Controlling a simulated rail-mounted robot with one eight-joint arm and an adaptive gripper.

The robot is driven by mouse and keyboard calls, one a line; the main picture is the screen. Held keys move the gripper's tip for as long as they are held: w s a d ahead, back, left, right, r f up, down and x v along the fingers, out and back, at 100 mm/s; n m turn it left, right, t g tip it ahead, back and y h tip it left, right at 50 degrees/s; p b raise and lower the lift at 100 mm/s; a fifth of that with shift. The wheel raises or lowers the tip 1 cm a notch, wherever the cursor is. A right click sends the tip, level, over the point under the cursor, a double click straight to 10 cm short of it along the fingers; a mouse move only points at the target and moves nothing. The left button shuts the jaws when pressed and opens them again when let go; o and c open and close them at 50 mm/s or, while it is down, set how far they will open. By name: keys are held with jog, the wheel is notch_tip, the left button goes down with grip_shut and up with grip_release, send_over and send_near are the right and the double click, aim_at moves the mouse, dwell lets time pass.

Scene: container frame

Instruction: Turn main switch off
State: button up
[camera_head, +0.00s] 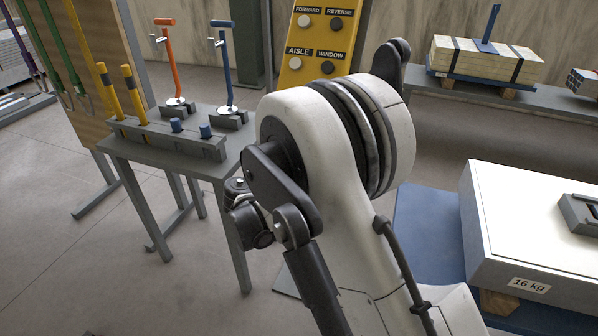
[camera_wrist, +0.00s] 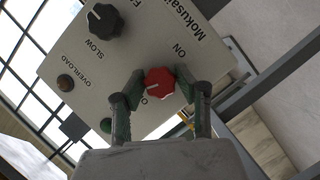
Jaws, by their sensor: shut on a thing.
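The main switch is a red knob (camera_wrist: 160,83) on a light grey control panel (camera_wrist: 115,62), seen in the wrist view. My gripper (camera_wrist: 158,88) is shut on the red knob, one green-grey finger on each side. The label "ON" stands above the knob. In the head view my arm fills the middle, and neither the gripper nor the red knob shows.
In the head view, a yellow button board (camera_head: 318,45), a tool table (camera_head: 190,160) and a white 16 kg box (camera_head: 535,230) stand around my arm.

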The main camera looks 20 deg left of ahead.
jog(key=shift+f+n+t+h+b, duration=0.1)
jog(key=shift+n+t+h+b, duration=0.35)
jog(key=shift+n, duration=0.45)
jog(key=shift+n+t+h+b, duration=0.2)
jog(key=shift+n+b, duration=0.3)
jog(key=shift+n, duration=0.4)
jog(key=o, duration=1.1)
jog(key=shift+o, duration=0.2)
jog(key=v, duration=1.2)
jog(key=shift+a, duration=0.1)
